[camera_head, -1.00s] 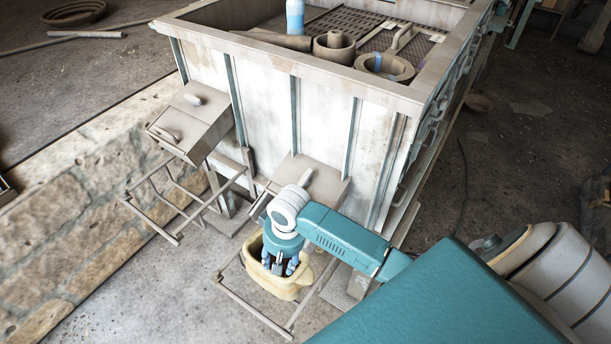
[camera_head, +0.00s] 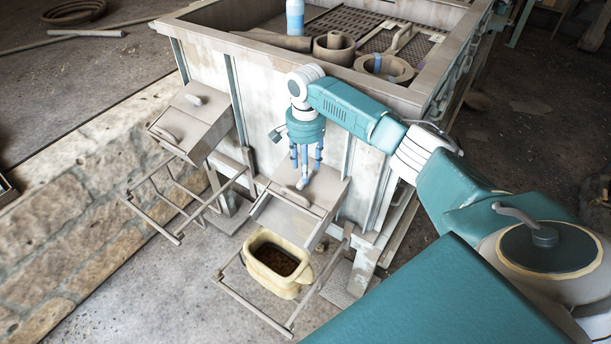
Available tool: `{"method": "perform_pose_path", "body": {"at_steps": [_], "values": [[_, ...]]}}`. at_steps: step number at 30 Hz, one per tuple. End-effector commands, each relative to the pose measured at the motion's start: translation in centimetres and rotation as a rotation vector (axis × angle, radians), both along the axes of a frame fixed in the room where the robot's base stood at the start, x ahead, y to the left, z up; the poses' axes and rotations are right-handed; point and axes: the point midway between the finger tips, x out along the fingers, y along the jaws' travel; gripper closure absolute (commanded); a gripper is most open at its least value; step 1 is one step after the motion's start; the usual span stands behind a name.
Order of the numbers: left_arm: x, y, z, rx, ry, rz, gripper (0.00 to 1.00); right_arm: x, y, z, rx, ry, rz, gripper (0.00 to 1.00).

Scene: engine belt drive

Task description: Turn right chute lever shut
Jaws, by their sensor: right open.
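The right chute (camera_head: 322,193) juts from the front of the large pale bin, with a sloping box-like top. A small light lever (camera_head: 291,193) lies on its top. My right gripper (camera_head: 304,168) is open and points down over the chute, its blue-grey fingers just above and behind the lever. I cannot tell whether a fingertip touches it. The fingers partly cover the area around the lever's far end. My left gripper is not in view.
A yellow bucket (camera_head: 254,245) with dark brown contents stands under the right chute, within a metal rail frame (camera_head: 262,316). The left chute (camera_head: 188,125) with its own lever (camera_head: 193,99) stands to the left.

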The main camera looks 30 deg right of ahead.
Motion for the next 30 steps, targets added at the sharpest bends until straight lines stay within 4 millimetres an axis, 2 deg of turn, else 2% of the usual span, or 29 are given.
{"method": "perform_pose_path", "body": {"at_steps": [3, 9, 20, 27, 30], "values": [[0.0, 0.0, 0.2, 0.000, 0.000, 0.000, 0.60, 0.0, 0.1, -2.2, 0.000, 0.002, 0.001, 0.56], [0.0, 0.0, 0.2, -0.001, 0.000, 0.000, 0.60, 0.0, 0.1, -4.5, 0.001, -0.001, 0.002, 0.56], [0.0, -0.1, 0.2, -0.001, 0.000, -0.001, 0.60, 0.0, 0.1, -5.0, 0.000, -0.001, 0.003, 0.56], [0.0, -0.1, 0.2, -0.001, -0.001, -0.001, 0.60, 0.0, 0.1, -5.0, 0.000, -0.001, 0.003, 1.00], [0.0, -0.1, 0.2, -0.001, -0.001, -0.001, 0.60, 0.0, 0.1, -5.0, 0.000, -0.001, 0.003, 1.00]]}}
